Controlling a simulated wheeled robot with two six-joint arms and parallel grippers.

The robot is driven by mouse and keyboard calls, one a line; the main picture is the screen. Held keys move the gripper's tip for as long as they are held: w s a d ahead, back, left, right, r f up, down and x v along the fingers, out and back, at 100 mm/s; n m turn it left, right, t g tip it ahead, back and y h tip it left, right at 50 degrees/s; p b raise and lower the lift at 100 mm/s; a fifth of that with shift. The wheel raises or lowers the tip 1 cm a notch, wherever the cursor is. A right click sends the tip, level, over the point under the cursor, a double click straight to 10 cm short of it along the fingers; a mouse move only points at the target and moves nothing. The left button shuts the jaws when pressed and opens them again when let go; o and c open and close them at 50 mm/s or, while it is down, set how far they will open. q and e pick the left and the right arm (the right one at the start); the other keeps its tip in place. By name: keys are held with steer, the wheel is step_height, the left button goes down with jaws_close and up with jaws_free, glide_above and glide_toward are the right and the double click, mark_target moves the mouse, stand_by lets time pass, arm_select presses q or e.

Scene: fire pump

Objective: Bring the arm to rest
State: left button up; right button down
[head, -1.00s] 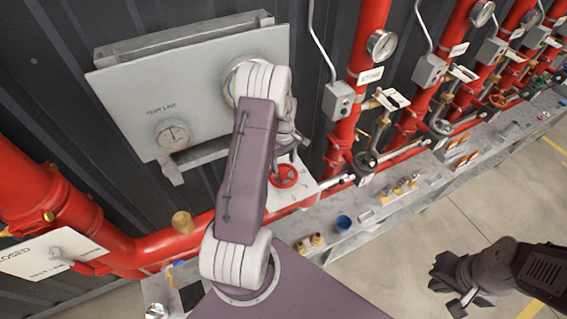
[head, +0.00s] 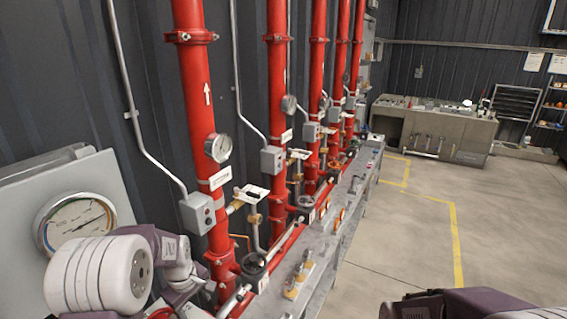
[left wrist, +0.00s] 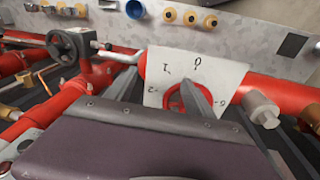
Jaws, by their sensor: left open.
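My left arm (head: 100,275) shows at the lower left of the head view, in front of the grey gauge panel.
Red vertical pipes (head: 205,100) with gauges and grey boxes line the left wall. A narrow grey bench (head: 318,245) with small fittings runs along them. A round gauge (head: 75,224) sits beside my left arm. The concrete floor (head: 400,240) to the right is open.

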arm_select(q)
steer(key=s+d+f+m+b, duration=0.3)
steer(key=s+d+f+m, duration=0.1)
steer(key=s, duration=0.4)
steer(key=s+d+f+m+b, duration=0.3)
steer(key=s+d+f+m, duration=0.1)
steer(key=s+m, duration=0.3)
steer(key=shift+s+f+g, duration=0.3)
steer(key=shift+s+f, duration=0.25)
steer(key=shift+f, duration=0.05)
arm_select(e)
step_height(320, 180, down, 10)
